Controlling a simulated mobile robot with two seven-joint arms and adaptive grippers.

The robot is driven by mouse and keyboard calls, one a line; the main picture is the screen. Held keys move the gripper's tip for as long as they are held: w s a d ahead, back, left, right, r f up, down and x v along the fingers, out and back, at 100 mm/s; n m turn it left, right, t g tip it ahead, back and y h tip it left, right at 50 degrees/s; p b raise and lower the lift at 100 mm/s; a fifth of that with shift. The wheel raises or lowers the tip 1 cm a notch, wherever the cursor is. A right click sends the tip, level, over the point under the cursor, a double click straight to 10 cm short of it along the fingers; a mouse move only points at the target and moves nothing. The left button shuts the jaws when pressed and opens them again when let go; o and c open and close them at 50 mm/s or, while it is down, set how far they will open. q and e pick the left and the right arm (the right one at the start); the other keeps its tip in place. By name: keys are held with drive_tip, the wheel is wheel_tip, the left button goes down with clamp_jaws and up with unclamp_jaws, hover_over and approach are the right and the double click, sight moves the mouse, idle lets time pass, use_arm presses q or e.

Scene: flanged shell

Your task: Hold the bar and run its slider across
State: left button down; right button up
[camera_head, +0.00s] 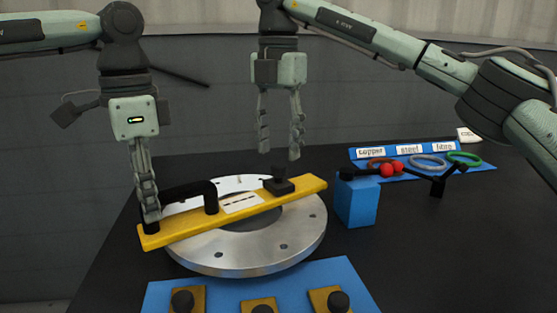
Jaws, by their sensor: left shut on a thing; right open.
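A yellow bar (183,228) lies across the top of a round metal flange (242,262). A black handle (190,189) stands on its left part, and a white scale label (241,203) is near its middle. The slider (279,185), a black block with an upright knob, sits on the right part of the bar. My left gripper (151,216) is shut on the handle at the bar's left end. My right gripper (280,154) is open and empty, pointing down above the slider, with a gap between fingertips and knob.
Behind is a blue labelled mat (478,169) with coloured rings. In front, a blue board (345,276) carries black knobs on yellow plates.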

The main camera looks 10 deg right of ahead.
sight(279, 165)
drive_tip(key=shift+f, duration=1.9)
clamp_jaws()
